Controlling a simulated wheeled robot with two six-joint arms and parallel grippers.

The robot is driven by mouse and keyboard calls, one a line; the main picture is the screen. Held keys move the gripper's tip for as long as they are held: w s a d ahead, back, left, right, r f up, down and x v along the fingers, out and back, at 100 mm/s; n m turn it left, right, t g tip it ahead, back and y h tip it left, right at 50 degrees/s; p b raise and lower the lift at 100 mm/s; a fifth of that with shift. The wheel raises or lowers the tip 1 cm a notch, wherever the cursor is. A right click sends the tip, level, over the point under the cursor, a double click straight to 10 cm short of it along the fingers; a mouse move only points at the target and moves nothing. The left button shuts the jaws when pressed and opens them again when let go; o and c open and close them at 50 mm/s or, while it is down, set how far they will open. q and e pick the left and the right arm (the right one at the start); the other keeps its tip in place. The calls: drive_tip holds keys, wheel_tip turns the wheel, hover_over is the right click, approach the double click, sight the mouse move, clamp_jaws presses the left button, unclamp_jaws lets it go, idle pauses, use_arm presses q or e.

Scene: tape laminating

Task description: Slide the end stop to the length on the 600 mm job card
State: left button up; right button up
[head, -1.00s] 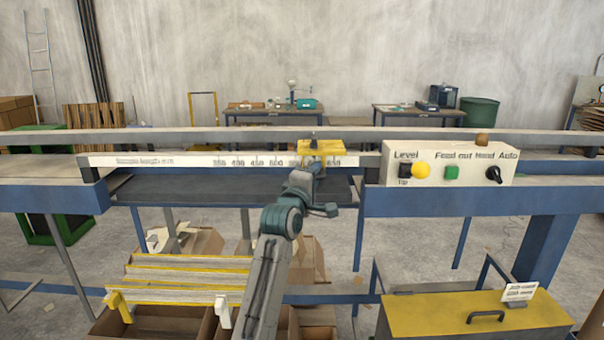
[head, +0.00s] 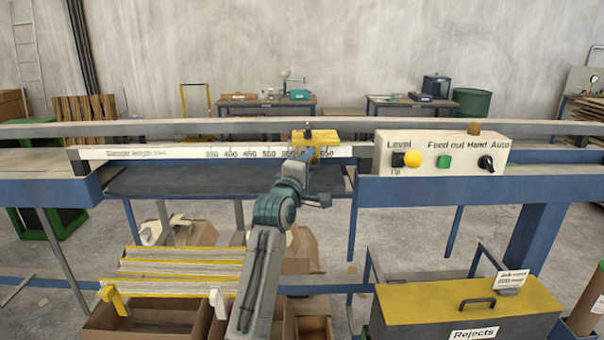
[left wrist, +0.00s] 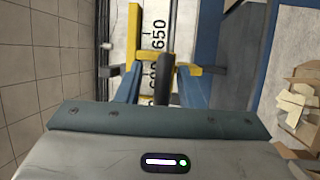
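The yellow end stop (head: 322,138) sits on the white length scale (head: 190,153), between the 500 mark and the 650 mark; its exact reading is hidden. In the left wrist view the end stop (left wrist: 134,42) crosses the scale (left wrist: 155,22) below the 650, with another number partly covered. My left gripper (left wrist: 161,72) is at the end stop, its two fingers apart on either side of a dark upright knob (left wrist: 163,90), with narrow gaps visible. A small white card (head: 512,281) stands at the lower right; its print is too small to read surely. My right gripper is not in view.
A control box (head: 440,153) with a yellow button, green button and black knob stands right of the scale. A long rail (head: 150,130) runs behind it. A yellow-lidded rejects box (head: 470,305) is at the lower right. Yellow-edged strips (head: 180,262) lie at the lower left.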

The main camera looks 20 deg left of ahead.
use_arm(q)
drive_tip(key=s+a+f+b, duration=0.1)
drive_tip(key=s+b, duration=0.2)
drive_tip(key=s, duration=0.7)
drive_tip(key=shift+f, duration=0.25)
drive_tip(key=shift+a, duration=0.1)
